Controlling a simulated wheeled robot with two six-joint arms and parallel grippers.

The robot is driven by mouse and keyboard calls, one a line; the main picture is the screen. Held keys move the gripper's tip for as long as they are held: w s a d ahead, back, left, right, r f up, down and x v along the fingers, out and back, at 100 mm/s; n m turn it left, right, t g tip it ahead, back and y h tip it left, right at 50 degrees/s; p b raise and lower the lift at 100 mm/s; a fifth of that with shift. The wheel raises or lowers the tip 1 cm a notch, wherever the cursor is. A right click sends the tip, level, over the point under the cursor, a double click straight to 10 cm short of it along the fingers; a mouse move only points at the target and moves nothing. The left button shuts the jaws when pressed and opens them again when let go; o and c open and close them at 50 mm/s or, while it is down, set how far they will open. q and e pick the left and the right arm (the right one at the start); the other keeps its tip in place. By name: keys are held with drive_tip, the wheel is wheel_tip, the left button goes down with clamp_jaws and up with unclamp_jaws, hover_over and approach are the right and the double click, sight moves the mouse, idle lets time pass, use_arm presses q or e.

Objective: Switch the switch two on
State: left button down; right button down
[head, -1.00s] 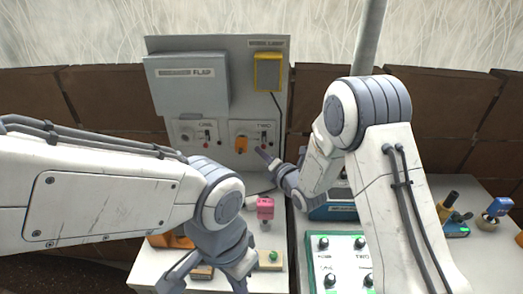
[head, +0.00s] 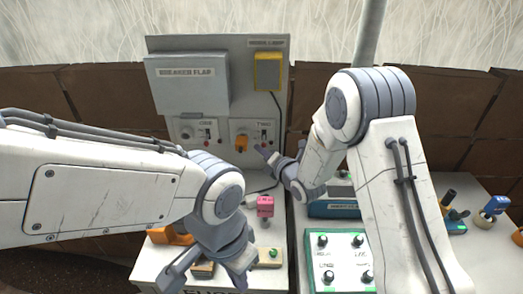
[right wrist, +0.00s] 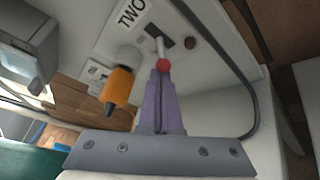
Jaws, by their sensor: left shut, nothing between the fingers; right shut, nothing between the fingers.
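The switch marked TWO (head: 264,133) is on the upright grey panel, right of an orange plug (head: 241,143). In the right wrist view its lever ends in a red ball (right wrist: 163,65), and the orange plug (right wrist: 117,87) is to its left. The lever slopes out of a dark slot (right wrist: 160,42). My right gripper (head: 262,151) is shut and empty, its tips right at the red ball; I cannot tell whether they touch it.
A similar switch (head: 207,133) stands to the left on the panel, under the grey breaker flap (head: 187,82). A yellow-framed box (head: 267,71) with a hanging cable is above switch two. A pink block (head: 265,206) and a panel of knobs (head: 341,258) are lower down.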

drive_tip(key=shift+r+g, duration=0.15)
drive_tip(key=shift+g, duration=0.15)
drive_tip(key=shift+s+r+m+g+h+p, duration=0.1)
drive_tip(key=shift+r+m+g+h+p, duration=0.45)
drive_tip(key=shift+p, duration=0.85)
drive_tip(key=shift+s+r+m+g+y+p, duration=0.15)
drive_tip(key=shift+r+g+p, duration=0.15)
drive_tip(key=shift+g+p, duration=0.8)
drive_tip(key=shift+w+p, duration=0.1)
drive_tip(key=shift+p, duration=0.2)
drive_tip(key=shift+r+t, duration=0.1)
drive_tip(key=shift+t, duration=0.15)
